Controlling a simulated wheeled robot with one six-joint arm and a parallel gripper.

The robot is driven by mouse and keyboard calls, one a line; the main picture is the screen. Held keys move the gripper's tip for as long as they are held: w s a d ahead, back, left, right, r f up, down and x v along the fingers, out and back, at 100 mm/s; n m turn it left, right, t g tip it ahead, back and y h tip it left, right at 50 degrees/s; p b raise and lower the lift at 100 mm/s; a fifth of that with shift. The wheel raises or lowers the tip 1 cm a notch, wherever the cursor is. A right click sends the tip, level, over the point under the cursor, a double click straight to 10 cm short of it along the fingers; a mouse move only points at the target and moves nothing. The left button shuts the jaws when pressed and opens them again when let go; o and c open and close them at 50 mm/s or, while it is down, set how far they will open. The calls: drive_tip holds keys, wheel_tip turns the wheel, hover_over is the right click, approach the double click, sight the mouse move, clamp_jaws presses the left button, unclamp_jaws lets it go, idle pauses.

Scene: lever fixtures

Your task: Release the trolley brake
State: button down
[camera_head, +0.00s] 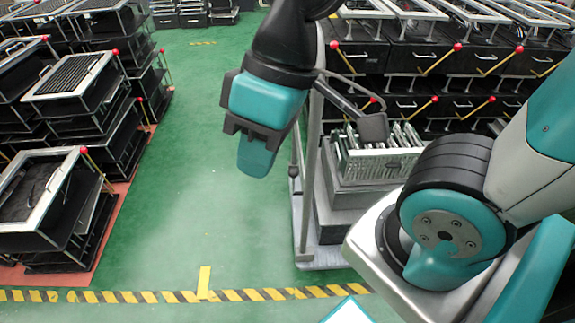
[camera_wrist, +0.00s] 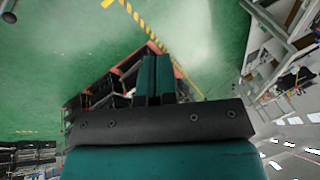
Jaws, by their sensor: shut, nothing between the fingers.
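A grey metal trolley (camera_head: 304,215) stands right of centre in the head view, with an upright post at its left side. It carries stacked grey boxes and a slotted crate (camera_head: 380,163) of metal parts. A small dark fitting (camera_head: 293,171) shows by its left post; I cannot tell whether it is the brake. My gripper (camera_head: 257,158) hangs left of the trolley, above the green floor, apart from the post. Its teal fingers are shut and empty; they also show in the wrist view (camera_wrist: 155,80). No brake lever is clearly identifiable. My arm hides part of the trolley's right side.
Black racks with red-knobbed levers stand at the left (camera_head: 50,200) and behind the trolley (camera_head: 430,60). A yellow-black floor stripe (camera_head: 180,296) crosses the front. The green aisle (camera_head: 190,180) between the left racks and trolley is clear. Grey metal framework (camera_wrist: 268,18) shows at the wrist view's right.

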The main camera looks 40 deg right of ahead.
drive_tip(key=shift+w+d, duration=0.1)
drive_tip(key=shift+d, duration=0.1)
drive_tip(key=w+d+f+m+h+b, duration=0.3)
drive_tip(key=w+f+m, duration=0.3)
drive_tip(key=f+m, duration=0.4)
drive_tip(key=w+d+f+m+h+b, duration=0.3)
drive_tip(key=w+d+f+m, duration=0.3)
drive_tip(key=f+m, duration=0.5)
drive_tip(key=w+d+f+m+h+b, duration=0.3)
drive_tip(key=w+d+f+m+h, duration=0.2)
drive_tip(key=f+m, duration=0.5)
drive_tip(key=shift+w+f+m+t+b, duration=0.3)
drive_tip(key=shift+w+f+m+b, duration=0.1)
drive_tip(key=shift+w+m, duration=0.7)
drive_tip(key=shift+w+d+f, duration=0.1)
